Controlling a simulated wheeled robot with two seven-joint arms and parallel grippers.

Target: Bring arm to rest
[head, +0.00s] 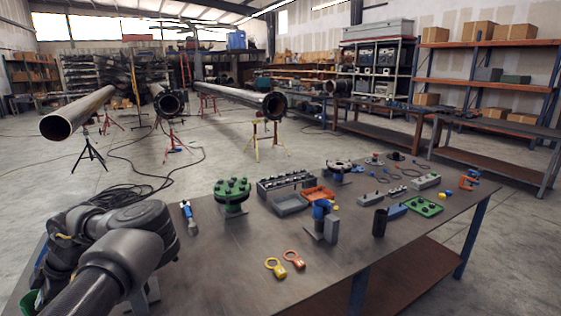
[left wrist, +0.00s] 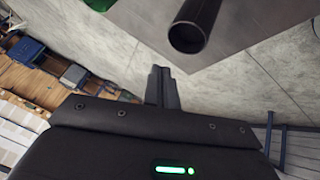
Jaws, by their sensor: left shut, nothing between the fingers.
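My left arm (head: 110,250) is folded over the near left corner of the workbench in the head view. Its gripper is mostly hidden behind the arm links there. In the left wrist view my left gripper (left wrist: 162,75) has its two fingers together with nothing between them. The fingers point at pale floor, apart from a dark open-ended cylinder (left wrist: 192,28) beyond them. My right gripper is in neither view.
The grey workbench (head: 240,285) holds a green flange (head: 231,194), a blue-handled tool (head: 188,215), yellow (head: 274,267) and orange (head: 293,259) ring tags, a black cup (head: 380,222) and a green tray (head: 423,206). Its front middle is bare. Pipes on stands are beyond.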

